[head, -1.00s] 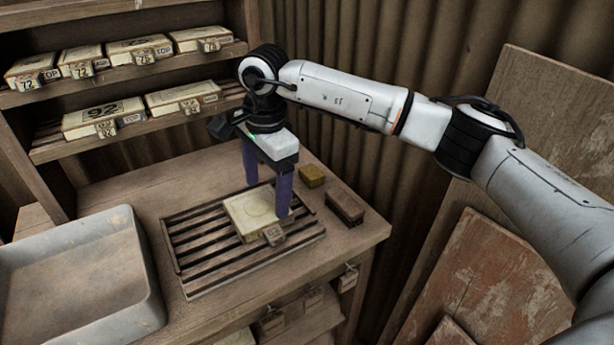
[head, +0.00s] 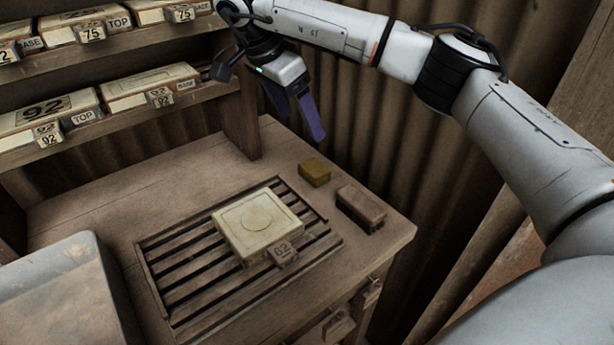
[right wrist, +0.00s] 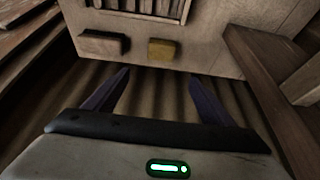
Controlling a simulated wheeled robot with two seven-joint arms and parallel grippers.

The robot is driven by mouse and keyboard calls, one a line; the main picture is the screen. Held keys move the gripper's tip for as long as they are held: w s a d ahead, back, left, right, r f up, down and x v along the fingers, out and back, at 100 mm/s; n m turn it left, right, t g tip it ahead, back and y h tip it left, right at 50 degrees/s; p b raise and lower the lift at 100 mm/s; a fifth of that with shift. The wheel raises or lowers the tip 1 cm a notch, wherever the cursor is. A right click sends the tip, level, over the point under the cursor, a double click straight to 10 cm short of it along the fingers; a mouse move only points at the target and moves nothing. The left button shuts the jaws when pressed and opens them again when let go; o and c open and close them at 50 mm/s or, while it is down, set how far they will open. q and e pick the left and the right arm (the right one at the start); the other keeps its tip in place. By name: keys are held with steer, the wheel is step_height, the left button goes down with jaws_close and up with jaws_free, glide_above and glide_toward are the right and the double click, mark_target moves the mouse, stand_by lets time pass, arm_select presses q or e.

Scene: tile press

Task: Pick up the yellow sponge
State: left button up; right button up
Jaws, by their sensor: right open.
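The yellow sponge (head: 314,172) is a small dull-yellow block lying on the wooden bench near its back edge. It also shows in the right wrist view (right wrist: 162,50), beyond and between the fingertips. My right gripper (head: 300,125) is open and empty, raised above and behind the sponge, apart from it. In the right wrist view the two purple fingers of my right gripper (right wrist: 155,80) are spread wide with nothing between them. My left gripper is in neither view.
A brown brush-like block (head: 361,208) lies right of the sponge; it shows in the wrist view (right wrist: 103,44). A pale mould numbered 62 (head: 258,226) sits on a slatted rack (head: 165,262). Shelves with numbered moulds and a corrugated wall stand behind.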

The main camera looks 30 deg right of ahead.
steer(key=b, duration=0.3)
glide_toward(315, 166)
steer(key=r, duration=0.2)
steer(key=x, duration=0.6)
steer(key=a+x, duration=0.1)
steer(key=x, duration=0.3)
steer(key=shift+s+f+b, duration=0.15)
steer(key=shift+f+b, duration=0.15)
steer(key=shift+b, duration=0.1)
steer(key=c, duration=1.1)
steer(key=shift+c, duration=0.2)
steer(key=shift+r, duration=0.35)
step_height(315, 166, up, 9)
steer(key=shift+r+p, duration=0.2)
steer(key=shift+p, duration=0.15)
